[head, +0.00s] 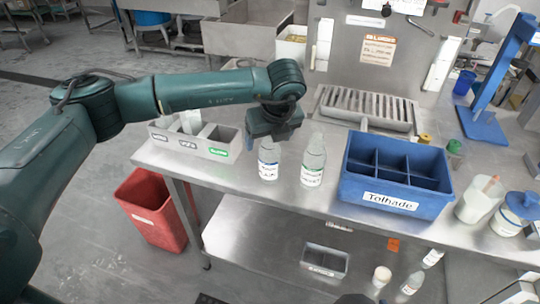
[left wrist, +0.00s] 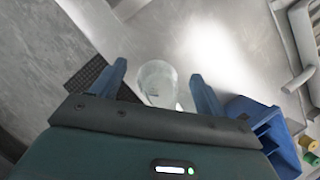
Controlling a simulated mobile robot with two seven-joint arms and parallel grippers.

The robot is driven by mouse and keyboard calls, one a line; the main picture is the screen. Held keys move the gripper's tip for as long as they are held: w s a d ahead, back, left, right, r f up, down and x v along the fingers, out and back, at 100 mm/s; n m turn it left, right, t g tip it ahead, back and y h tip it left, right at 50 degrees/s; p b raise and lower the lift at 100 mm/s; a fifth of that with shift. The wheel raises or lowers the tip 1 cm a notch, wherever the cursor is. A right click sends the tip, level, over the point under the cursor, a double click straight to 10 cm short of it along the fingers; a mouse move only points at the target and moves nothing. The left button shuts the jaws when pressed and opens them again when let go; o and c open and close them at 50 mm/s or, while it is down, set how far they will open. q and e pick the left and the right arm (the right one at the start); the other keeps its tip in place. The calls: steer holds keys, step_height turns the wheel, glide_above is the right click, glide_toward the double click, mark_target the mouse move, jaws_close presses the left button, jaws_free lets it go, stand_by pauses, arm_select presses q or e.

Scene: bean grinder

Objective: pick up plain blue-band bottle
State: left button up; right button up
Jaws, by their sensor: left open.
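The plain blue-band bottle (head: 268,161), clear with a white label and blue marking, stands upright near the table's front edge in the head view. A similar clear bottle with a green-marked label (head: 313,163) stands just right of it. My left gripper (head: 271,138) is above the blue-band bottle and hides its top. In the left wrist view the open fingers (left wrist: 157,92) have a clear bottle (left wrist: 158,80) between them, with space on both sides; its band does not show there. My right gripper is not in view.
A blue divided crate (head: 395,205) stands right of the bottles, and a grey divided bin (head: 207,143) left of them. A grated drain tray (head: 368,107) lies behind. A red bin (head: 152,212) is on the floor. A white cup (head: 478,200) stands at the right.

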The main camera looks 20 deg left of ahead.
arm_select(q)
steer(key=shift+w+a+f, duration=0.1)
steer(key=shift+w+f, duration=0.05)
steer(key=shift+f, duration=0.3)
steer(key=c, duration=1.3)
steer(key=shift+o, duration=0.2)
